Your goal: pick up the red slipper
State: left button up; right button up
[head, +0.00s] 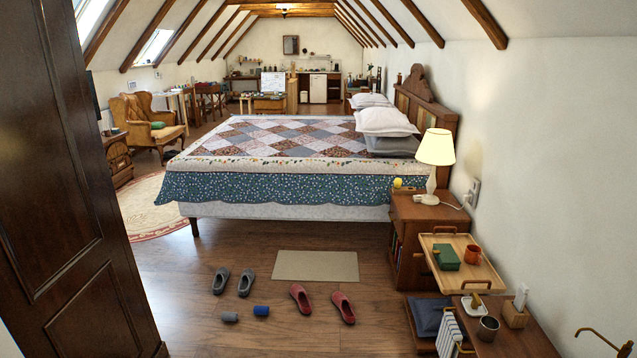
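Two red slippers lie on the wooden floor in the head view, just in front of a beige mat. The left red slipper (300,298) and the right red slipper (343,307) lie side by side with a gap between them. Both are fully visible and nothing touches them. Neither of my grippers shows in the head view, so I cannot see their state.
The beige mat (315,266) lies behind. A dark armoire (70,180) fills the left. A nightstand (420,215) and a tray table (470,285) line the right. The bed (290,165) stands beyond.

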aim_at(297, 292)
jog(key=i, duration=1.8)
